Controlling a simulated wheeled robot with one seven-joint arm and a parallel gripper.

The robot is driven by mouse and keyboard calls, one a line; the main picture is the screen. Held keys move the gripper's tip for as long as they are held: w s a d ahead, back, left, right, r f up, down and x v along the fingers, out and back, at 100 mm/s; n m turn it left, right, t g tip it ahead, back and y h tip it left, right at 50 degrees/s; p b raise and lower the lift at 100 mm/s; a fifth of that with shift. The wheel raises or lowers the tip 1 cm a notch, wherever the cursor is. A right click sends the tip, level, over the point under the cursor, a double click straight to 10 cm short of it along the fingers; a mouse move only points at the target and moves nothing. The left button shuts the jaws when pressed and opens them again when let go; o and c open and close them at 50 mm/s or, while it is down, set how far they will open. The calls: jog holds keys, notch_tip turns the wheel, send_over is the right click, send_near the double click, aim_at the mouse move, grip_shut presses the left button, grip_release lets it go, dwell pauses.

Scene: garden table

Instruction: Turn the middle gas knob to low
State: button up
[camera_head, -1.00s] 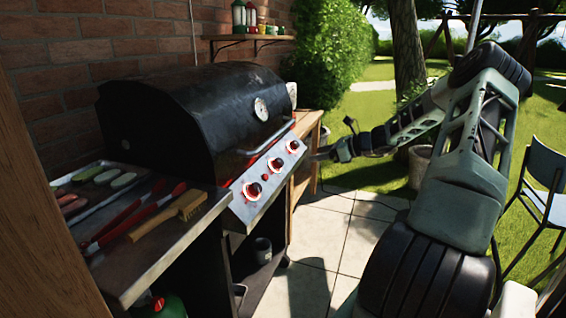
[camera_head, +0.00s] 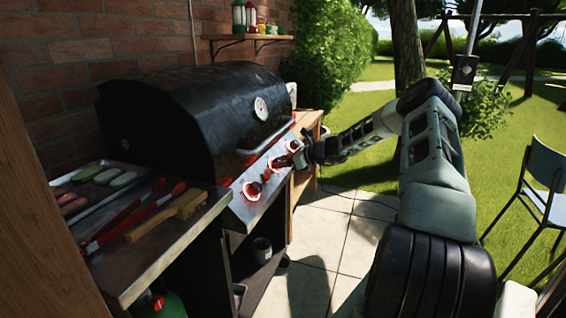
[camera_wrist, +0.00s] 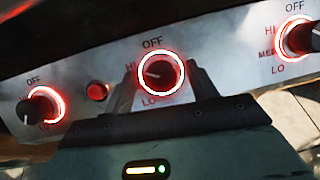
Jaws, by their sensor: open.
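The middle gas knob (camera_wrist: 160,73) is dark with a glowing red ring. It sits between the two fingers of my open gripper (camera_wrist: 165,88) in the wrist view. Its pale pointer mark appears to face left, between HI and LO; OFF is printed above. Whether the fingers touch the knob I cannot tell. In the head view my gripper (camera_head: 287,162) is at the grill's front panel, by the middle knob (camera_head: 273,165), partly covering that area. The left knob (camera_wrist: 40,106) and right knob (camera_wrist: 300,37) also have red rings and stand clear of the fingers.
A small red button (camera_wrist: 97,91) lies between the left and middle knobs. The black grill lid (camera_head: 190,105) is closed, with a handle (camera_head: 265,140) above the panel. A side shelf holds a food tray (camera_head: 85,190), red tongs (camera_head: 120,215) and a brush (camera_head: 180,205).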

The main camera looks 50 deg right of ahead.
jog(key=c, duration=1)
jog(key=shift+n, duration=0.3)
jog(key=n+y, duration=0.1)
jog(key=n, duration=0.3)
jog(key=shift+d+y, duration=0.15)
jog(key=shift+y, duration=0.25)
jog(key=n+g, duration=0.1)
jog(key=n, duration=0.1)
jog(key=n+y+b, duration=0.1)
jog(key=n, duration=0.1)
jog(key=shift+d+f+g, duration=0.1)
jog(key=shift+g, duration=0.3)
jog(key=n, duration=0.2)
jog(key=n+g+y+b, duration=0.1)
jog(key=n, duration=0.2)
jog(key=shift+w+g, duration=0.15)
jog(key=shift+g, duration=0.15)
jog(key=shift+d+n+g+y+b, duration=0.2)
jog(key=shift+n+g, duration=0.25)
jog(key=shift+n, duration=0.65)
jog(key=shift+a+n+g+y+b, duration=0.1)
jog(key=shift+n+g+b, duration=0.25)
jog(key=shift+n, duration=0.75)
